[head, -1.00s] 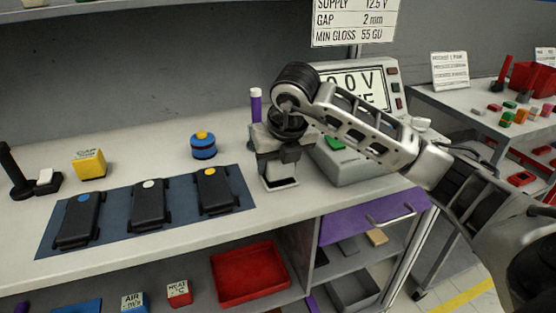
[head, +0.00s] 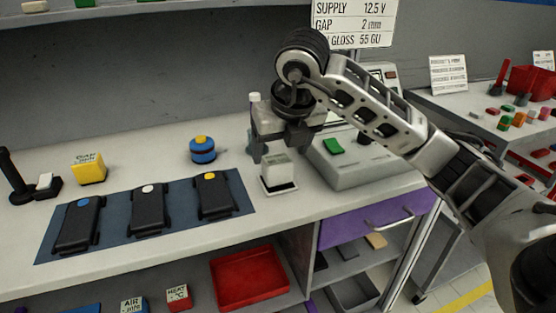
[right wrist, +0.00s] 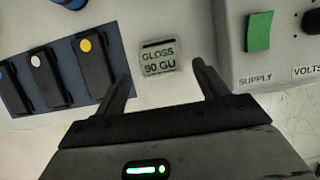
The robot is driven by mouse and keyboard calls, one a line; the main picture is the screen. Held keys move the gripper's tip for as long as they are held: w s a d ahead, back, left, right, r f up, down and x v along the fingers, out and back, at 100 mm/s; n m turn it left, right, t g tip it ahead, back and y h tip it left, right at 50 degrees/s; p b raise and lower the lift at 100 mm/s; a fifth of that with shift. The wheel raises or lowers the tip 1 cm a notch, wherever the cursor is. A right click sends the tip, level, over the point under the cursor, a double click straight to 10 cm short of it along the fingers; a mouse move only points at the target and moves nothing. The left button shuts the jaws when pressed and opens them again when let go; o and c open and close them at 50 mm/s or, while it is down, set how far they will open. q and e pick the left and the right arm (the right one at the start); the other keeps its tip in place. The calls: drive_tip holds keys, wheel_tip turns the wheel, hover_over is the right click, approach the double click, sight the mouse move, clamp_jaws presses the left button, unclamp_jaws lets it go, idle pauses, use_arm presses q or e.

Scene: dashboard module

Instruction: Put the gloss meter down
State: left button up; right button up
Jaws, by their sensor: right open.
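The gloss meter (head: 278,175) is a small pale block standing upright on the bench, between the dark mat and the supply unit. In the right wrist view its display (right wrist: 160,57) reads "GLOSS 90 GU". My right gripper (head: 280,150) is open and empty just above the meter, with its fingers apart from it. In the right wrist view the open fingers (right wrist: 163,75) lie to either side of the meter. My left gripper is not in view.
The supply unit (head: 365,170), with a green switch, stands right of the meter. A blue mat (head: 118,218) with three black modules lies left. A blue round device (head: 203,152) and yellow gap box (head: 89,169) stand behind it. A purple drawer (head: 365,226) is below the bench.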

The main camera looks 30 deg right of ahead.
use_arm(q)
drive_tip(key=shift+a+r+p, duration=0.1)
drive_tip(key=shift+p, duration=0.4)
use_arm(e)
drive_tip(key=v, duration=0.6)
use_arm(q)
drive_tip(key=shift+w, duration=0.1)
use_arm(e)
drive_tip(key=shift+f, duration=0.1)
